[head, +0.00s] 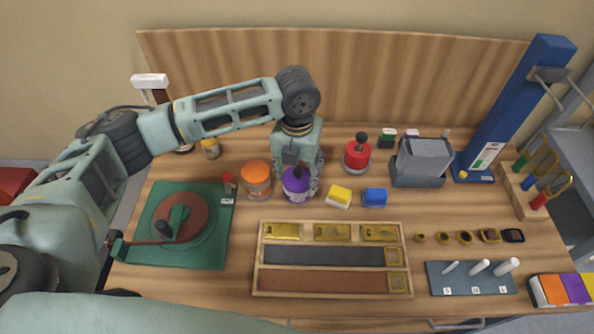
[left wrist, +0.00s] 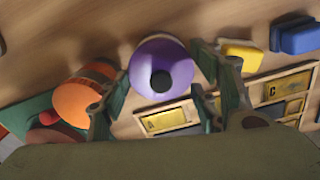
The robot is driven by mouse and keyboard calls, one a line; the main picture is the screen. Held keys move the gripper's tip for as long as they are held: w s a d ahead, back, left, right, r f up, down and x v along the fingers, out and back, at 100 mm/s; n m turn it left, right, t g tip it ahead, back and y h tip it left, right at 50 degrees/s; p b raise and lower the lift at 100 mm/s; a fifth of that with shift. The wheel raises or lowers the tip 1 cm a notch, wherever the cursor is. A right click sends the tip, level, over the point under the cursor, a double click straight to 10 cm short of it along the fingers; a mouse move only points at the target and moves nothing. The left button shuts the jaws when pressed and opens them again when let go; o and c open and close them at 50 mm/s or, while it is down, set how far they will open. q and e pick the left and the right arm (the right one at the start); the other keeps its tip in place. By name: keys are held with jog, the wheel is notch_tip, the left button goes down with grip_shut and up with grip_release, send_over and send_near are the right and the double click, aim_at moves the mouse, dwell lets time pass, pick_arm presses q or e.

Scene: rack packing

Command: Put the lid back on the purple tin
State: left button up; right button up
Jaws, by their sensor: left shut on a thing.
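The purple tin (head: 297,197) stands behind the wooden tray, right of the orange tin (head: 257,180), with a pale label on its side. The purple lid (head: 295,179) is at its top. I cannot tell whether it is fully seated or just above the rim. My left gripper (head: 297,185) comes down from above, shut on the lid. In the left wrist view, the round lid (left wrist: 161,66) with its dark knob is between the two fingers (left wrist: 160,80), which hide part of its edge. The tin body is mostly hidden there. My right gripper is not in view.
A yellow block (head: 339,196) and a blue block (head: 375,198) lie right of the tin. The wooden tray (head: 333,295) is in front. A green crank device (head: 150,250) stands left. A red tin (head: 356,157) and grey box (head: 422,160) stand behind right.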

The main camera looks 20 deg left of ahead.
pick_arm(q)
jog(key=shift+p, duration=0.45)
dwell(0.5)
jog(key=shift+f+p, duration=0.2)
jog(key=shift+p, duration=0.15)
dwell(0.8)
jog(key=shift+p, duration=0.4)
dwell(0.4)
dwell(0.4)
jog(key=o, duration=1)
jog(key=shift+o, duration=0.4)
jog(key=o, duration=0.4)
